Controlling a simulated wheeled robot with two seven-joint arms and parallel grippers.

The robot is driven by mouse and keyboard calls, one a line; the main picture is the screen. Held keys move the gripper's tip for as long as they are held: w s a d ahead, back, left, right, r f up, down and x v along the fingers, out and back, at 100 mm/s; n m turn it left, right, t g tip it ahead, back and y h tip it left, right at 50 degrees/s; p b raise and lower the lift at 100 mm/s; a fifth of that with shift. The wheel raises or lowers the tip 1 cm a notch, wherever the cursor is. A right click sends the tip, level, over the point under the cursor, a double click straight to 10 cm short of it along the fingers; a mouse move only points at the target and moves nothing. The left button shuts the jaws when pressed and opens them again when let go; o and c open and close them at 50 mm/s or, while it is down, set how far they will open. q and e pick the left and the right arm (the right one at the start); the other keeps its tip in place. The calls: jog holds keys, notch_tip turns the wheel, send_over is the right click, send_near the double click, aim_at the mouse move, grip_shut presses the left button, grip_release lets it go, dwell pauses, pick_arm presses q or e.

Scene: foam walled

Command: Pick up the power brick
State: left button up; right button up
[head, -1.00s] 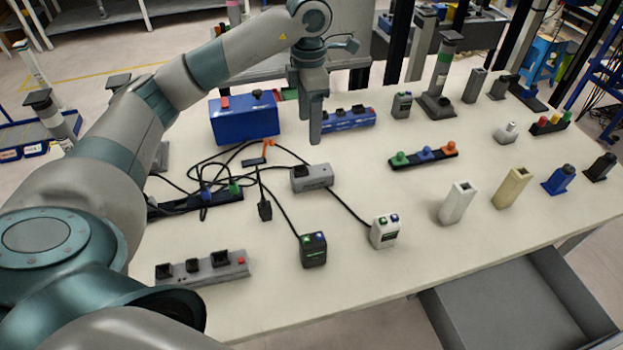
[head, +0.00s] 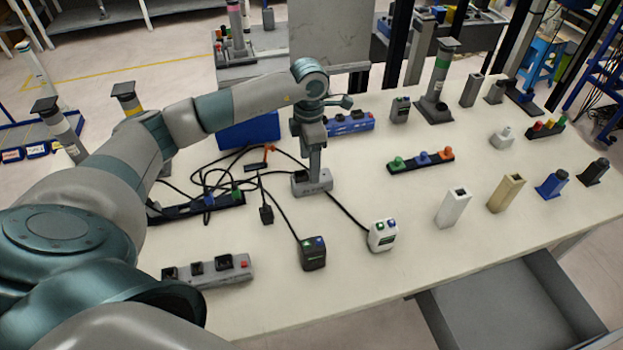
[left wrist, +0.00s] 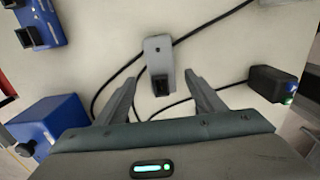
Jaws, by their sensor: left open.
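The power brick (head: 325,187) is a grey box on the table, with black cables running to it. In the left wrist view the grey brick (left wrist: 158,52) lies ahead of the fingers, with a black socket on its near end and cables passing by it. My left gripper (head: 315,176) is above the brick and points down, hiding part of its top. In the wrist view the open fingers (left wrist: 163,78) stand apart on either side of the brick's near end. I cannot tell whether they touch it. My right gripper is not in view.
Tangled black cables and a dark strip (head: 200,207) lie left of the brick. A black box (head: 312,254) and a white box (head: 382,235) stand in front. A blue box (head: 250,132) and blue strip (head: 350,123) are behind. The table right of the brick has free room.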

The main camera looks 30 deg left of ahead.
aim_at(308, 179)
pick_arm(q)
jog(key=shift+f, duration=0.75)
jog(key=shift+s+f+p, duration=0.1)
jog(key=shift+f+p, duration=0.15)
jog(key=shift+p, duration=0.15)
jog(key=f+p, duration=0.1)
jog(key=f, duration=0.1)
jog(key=f+p, duration=0.1)
jog(key=shift+s+f, duration=0.2)
jog(key=shift+f, duration=0.6)
jog(key=shift+a, duration=0.1)
jog(key=c, duration=1.3)
